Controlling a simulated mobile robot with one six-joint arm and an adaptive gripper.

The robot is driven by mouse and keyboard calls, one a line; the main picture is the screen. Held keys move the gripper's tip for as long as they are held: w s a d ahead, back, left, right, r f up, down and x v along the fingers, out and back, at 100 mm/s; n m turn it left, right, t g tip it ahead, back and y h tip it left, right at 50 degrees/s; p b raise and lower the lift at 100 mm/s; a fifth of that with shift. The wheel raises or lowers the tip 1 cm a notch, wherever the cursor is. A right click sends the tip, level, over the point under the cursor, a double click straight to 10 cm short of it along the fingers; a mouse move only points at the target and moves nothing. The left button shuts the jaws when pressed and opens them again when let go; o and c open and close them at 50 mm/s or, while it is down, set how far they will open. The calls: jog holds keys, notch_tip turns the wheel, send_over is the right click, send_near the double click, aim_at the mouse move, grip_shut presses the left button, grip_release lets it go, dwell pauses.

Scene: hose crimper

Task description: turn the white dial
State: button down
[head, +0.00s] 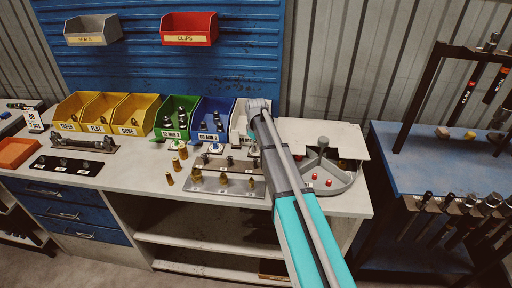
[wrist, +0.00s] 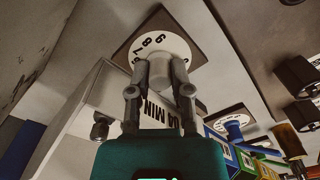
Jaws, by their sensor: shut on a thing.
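The white dial (wrist: 152,44) shows in the wrist view at the top middle. It has a round white face with black numbers, on a dark square plate, and a pale knob at its centre. My gripper (wrist: 159,74) has one finger on each side of that knob and is shut on it. In the head view my arm reaches over the workbench, and its end (head: 259,106) is by the pale bin. The white dial and my fingertips are hidden behind the arm there.
Another dial with a blue knob (wrist: 234,122) is close by at right in the wrist view. On the bench (head: 130,180) are yellow bins (head: 98,114), a green bin (head: 174,116), a blue bin (head: 210,121), metal racks with fittings (head: 222,181) and a round grey tray (head: 335,178).

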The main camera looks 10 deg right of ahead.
jog(key=shift+m, duration=2.7)
jog(key=shift+s, duration=0.1)
jog(key=c, duration=0.5)
grip_release()
jog(key=shift+c, duration=0.2)
jog(key=shift+n, duration=0.3)
